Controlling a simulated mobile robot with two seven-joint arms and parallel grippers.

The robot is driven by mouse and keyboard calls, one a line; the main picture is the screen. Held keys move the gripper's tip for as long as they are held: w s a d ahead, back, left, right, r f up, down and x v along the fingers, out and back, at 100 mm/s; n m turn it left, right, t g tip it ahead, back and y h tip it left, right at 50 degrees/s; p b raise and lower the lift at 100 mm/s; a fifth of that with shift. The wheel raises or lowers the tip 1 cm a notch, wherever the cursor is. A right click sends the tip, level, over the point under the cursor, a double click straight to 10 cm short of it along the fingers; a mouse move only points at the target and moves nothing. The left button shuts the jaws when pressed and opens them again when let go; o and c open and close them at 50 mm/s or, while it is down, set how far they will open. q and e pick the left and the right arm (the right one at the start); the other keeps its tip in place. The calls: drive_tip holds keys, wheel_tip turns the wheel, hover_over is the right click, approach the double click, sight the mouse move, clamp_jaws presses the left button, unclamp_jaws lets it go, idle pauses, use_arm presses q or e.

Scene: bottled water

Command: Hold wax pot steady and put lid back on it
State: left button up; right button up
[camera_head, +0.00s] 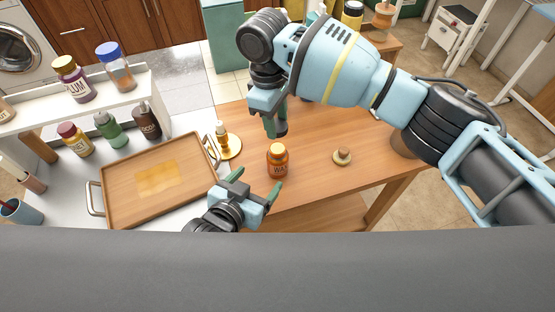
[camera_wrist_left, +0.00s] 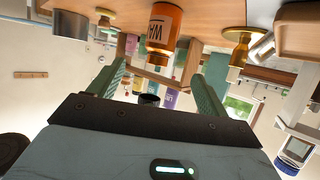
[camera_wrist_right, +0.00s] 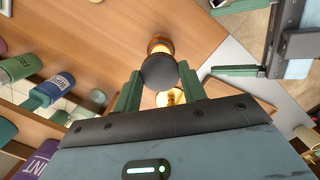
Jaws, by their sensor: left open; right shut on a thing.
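The orange wax pot (camera_head: 278,160) stands upright on the wooden table, its label facing me. It also shows, upside down, in the left wrist view (camera_wrist_left: 165,32). My right gripper (camera_head: 275,131) is above and behind the pot, shut on a dark round lid (camera_wrist_right: 159,72). The lid partly hides the pot (camera_wrist_right: 160,45) in the right wrist view. My left gripper (camera_head: 255,184) is open and empty in front of the pot, to its lower left. Its fingers point toward the pot and are apart from it.
A small round knobbed object (camera_head: 342,157) lies to the right. A wooden tray (camera_head: 118,205) is on the left counter, below a shelf (camera_head: 75,112) with several bottles. The table's front edge is clear.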

use_arm(q)
drive_tip(key=x, duration=1.2)
drive_tip(key=shift+f, duration=0.1)
use_arm(e)
drive_tip(key=shift+w, duration=0.1)
use_arm(q)
drive_tip(key=c, duration=1.5)
drive_tip(key=shift+o, duration=0.2)
use_arm(e)
hover_over(278, 149)
drive_tip(key=shift+w+a+f, duration=0.1)
drive_tip(key=shift+f, duration=1.15)
drive_tip(key=shift+w+a+f, duration=0.1)
drive_tip(key=shift+f, duration=1.15)
drive_tip(key=shift+f, duration=0.1)
drive_tip(key=shift+f, duration=0.8)
drive_tip(key=shift+f, duration=0.6)
